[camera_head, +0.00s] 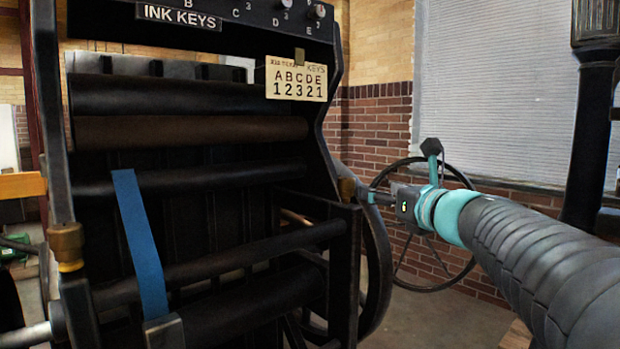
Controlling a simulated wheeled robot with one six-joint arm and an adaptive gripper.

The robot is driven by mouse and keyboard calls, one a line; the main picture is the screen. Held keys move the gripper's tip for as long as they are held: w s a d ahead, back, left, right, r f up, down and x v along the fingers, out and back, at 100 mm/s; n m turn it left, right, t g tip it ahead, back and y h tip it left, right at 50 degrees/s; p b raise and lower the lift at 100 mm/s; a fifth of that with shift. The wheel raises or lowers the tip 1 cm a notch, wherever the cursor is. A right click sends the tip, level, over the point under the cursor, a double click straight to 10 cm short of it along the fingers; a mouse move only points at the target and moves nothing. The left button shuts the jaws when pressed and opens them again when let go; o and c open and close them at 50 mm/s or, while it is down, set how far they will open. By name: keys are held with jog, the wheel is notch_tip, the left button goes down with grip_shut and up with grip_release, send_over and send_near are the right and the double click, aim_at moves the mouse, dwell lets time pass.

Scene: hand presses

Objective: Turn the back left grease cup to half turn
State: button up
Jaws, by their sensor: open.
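A brass grease cup (67,242) sits on the left side frame of the press (52,130). A second brass-coloured fitting (345,180) shows at the right side frame, partly hidden by dark ironwork; it looks like another grease cup. I cannot tell from this view which one is the back left cup, or how far either is turned. My gripper (371,198), with teal fingertips, points left just to the right of the second fitting. It is open and seen nearly edge-on; whether it touches the fitting is unclear.
Dark rollers (190,132) and a blue strap (140,240) fill the press front. An INK KEYS panel (220,18) and a card (296,78) are above. A spoked flywheel (440,285) stands close behind my gripper. A dark column (590,130) is at right.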

aim_at(351, 181)
jog(key=x, duration=1.2)
jog(key=shift+w+f+p, duration=0.1)
jog(key=shift+w+p, duration=0.05)
jog(key=shift+p, duration=0.25)
jog(key=c, duration=1.1)
jog(key=shift+c, duration=0.2)
